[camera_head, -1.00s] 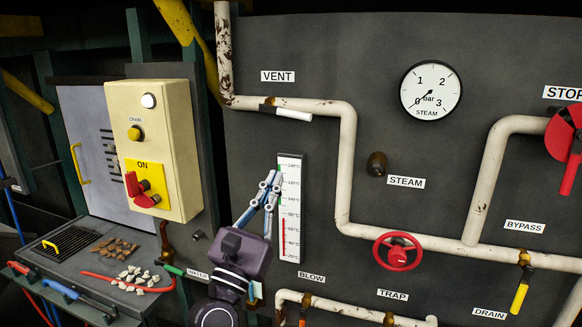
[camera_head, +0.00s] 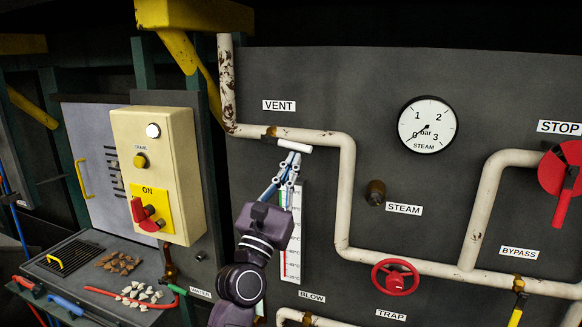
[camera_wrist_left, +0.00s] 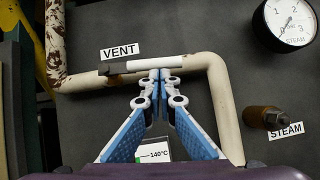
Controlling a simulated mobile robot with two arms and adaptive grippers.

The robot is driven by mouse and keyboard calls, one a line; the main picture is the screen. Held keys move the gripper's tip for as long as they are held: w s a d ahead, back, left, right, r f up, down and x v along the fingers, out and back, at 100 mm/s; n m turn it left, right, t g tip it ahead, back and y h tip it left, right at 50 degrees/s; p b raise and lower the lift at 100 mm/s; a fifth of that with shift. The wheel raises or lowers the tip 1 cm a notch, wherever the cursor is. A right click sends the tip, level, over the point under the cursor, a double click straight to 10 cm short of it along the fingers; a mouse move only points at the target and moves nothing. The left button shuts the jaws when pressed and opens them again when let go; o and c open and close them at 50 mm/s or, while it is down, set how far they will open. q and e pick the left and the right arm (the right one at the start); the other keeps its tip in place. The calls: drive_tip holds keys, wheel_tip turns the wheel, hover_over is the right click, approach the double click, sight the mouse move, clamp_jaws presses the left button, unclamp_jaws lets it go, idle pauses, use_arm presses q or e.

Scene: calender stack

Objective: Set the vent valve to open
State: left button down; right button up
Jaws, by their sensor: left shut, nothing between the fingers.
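The vent valve's white lever (camera_head: 294,146) lies nearly level, along the white pipe, below the VENT label (camera_head: 279,105). It also shows in the left wrist view (camera_wrist_left: 154,62), with its dark pivot end at the left. My left gripper (camera_head: 291,158) is shut and empty, its fingertips pointing up just below the lever. In the left wrist view the closed fingertips (camera_wrist_left: 159,74) are at the lever's lower edge, right of its middle; I cannot tell whether they touch it. My right gripper is not in view.
The white pipe (camera_head: 347,190) bends down right of the lever. A thermometer strip (camera_head: 291,262) is behind my left gripper. A steam gauge (camera_head: 427,125), a brown steam fitting (camera_head: 376,193) and a red handwheel (camera_head: 395,277) are to the right. A cream switch box (camera_head: 180,130) stands left.

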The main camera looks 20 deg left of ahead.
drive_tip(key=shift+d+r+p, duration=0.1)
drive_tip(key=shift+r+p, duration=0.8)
